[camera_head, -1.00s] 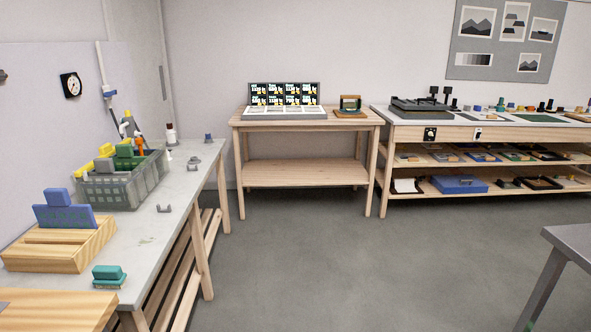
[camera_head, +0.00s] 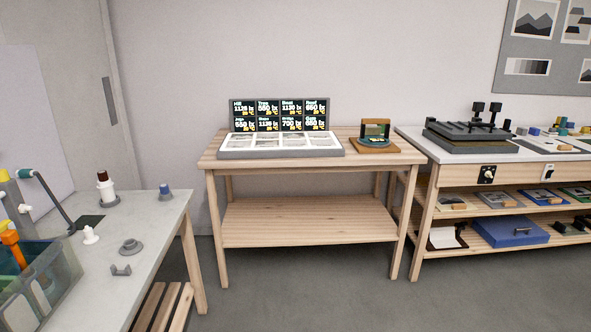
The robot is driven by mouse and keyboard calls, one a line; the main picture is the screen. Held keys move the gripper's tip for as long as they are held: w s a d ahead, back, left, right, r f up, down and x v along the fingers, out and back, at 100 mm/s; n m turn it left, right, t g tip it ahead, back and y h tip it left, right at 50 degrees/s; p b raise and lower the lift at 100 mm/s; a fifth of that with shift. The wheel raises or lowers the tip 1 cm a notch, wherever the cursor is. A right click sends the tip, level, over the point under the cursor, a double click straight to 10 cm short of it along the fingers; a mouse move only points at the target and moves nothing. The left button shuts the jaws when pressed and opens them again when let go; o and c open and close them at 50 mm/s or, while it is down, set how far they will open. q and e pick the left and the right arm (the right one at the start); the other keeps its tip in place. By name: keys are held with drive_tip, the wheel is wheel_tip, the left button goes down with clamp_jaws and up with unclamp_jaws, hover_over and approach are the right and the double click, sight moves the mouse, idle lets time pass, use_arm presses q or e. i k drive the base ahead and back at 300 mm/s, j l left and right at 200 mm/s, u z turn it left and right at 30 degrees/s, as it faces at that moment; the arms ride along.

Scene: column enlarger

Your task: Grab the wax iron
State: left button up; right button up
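I cannot make out with certainty which thing is the wax iron. A small dark green and tan piece with an upright arched frame (camera_head: 375,131) stands on a wooden base (camera_head: 365,148) at the right of the middle wooden table (camera_head: 350,160). A grey display stand (camera_head: 280,152) with lit panels of readings and pale compartments stands to its left. Neither of my grippers is in view.
The floor before the middle table is clear.

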sight(371, 137)
drive_tip(key=i+j, duration=0.15)
drive_tip(key=i, duration=2.35)
drive_tip(key=l+z, duration=0.05)
drive_tip(key=l, duration=0.1)
